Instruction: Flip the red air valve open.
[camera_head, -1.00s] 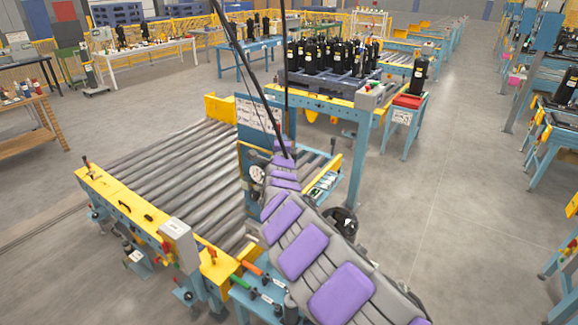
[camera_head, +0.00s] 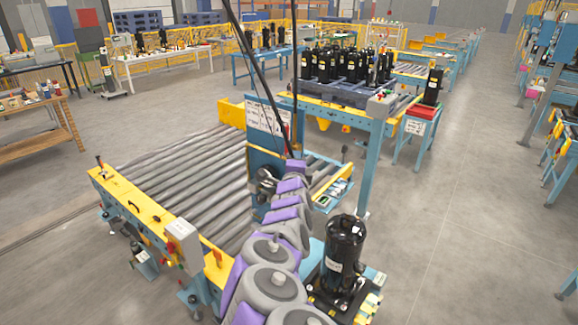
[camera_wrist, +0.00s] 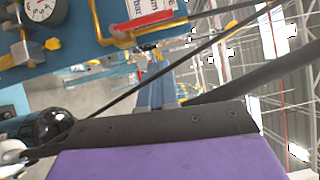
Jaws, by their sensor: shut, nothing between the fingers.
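In the wrist view, a red lever-like bar (camera_wrist: 150,22) lies in front of a bent yellow pipe (camera_wrist: 98,22) on the blue panel (camera_wrist: 75,58). It looks like the red air valve handle. A round dial gauge (camera_wrist: 42,8) and a brass fitting (camera_wrist: 28,48) are to its left. In the head view, my arm reaches up to the blue panel (camera_head: 258,160) beside the rollers. My gripper (camera_head: 267,183) appears as a small dark shape near the panel, shut and empty. The valve cannot be made out there, and contact with it is not visible.
A black compressor (camera_head: 345,245) stands on a blue stand right of my arm. A roller conveyor (camera_head: 185,170) with yellow rails lies left. Thin black cables (camera_head: 262,75) hang over the panel. Beyond, several compressors stand on a pallet (camera_head: 340,90). The right floor (camera_head: 460,220) is clear.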

